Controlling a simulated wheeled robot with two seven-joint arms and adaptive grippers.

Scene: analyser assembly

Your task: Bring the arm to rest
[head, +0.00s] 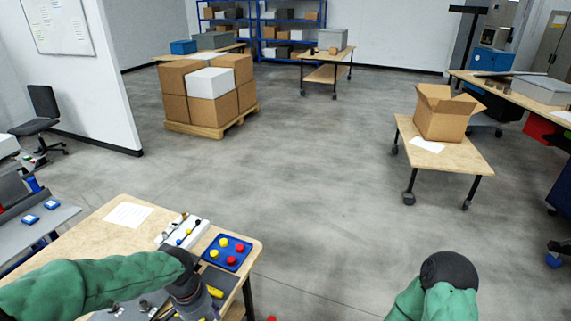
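My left arm, in a green sleeve, reaches in from the left over the near wooden table (92,228). Its dark wrist bends down, and my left gripper (197,309) is only partly visible at the bottom edge; its fingers cannot be made out. A blue tray (240,249) with yellow and red round parts lies just beyond the wrist. A white block (187,230) with small coloured parts stands beside the tray. My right arm shows at the bottom right as a green sleeve with a black rounded joint; my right gripper is out of view.
A yellow item (215,292) lies close to the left wrist. A low table (465,155) with an open cardboard box (442,113) stands at right. A pallet (225,129) of boxes stands farther back. The grey floor between is clear.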

